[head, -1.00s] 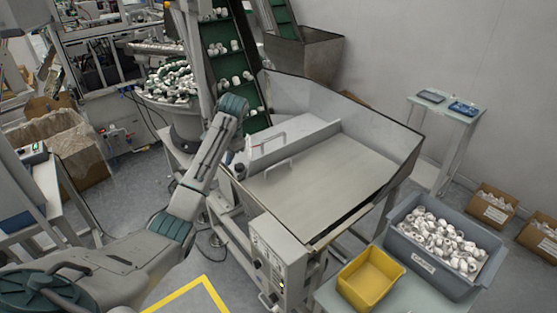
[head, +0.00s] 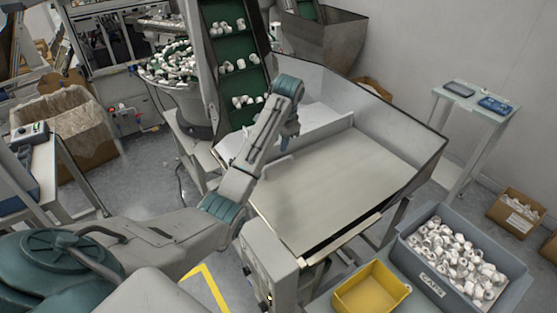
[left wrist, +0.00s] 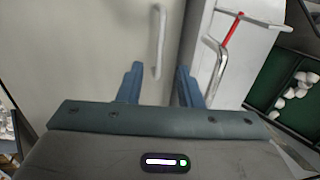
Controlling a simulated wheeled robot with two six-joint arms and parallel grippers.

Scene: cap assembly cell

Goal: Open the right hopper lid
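The hopper (head: 418,155) stands in the middle of the head view with sloping grey metal walls. Its right lid, a flat beige panel (head: 345,185), lies down over the hopper. A pale bar handle (head: 277,167) is near the lid's left edge, partly behind my arm; it also shows in the left wrist view (left wrist: 160,42). My left gripper (head: 289,140) is above the left part of the hopper, pointing down. In the left wrist view my left gripper (left wrist: 159,88) is open and empty, with the handle ahead between its fingers, apart from them. My right gripper is not in view.
A raised light panel (head: 318,130) runs beside the lid. A second metal handle with a red part (left wrist: 222,55) is right of my fingers. A green conveyor (head: 232,85) rises behind. A yellow bin (head: 371,290) and a grey caps crate (head: 420,283) stand at the front right.

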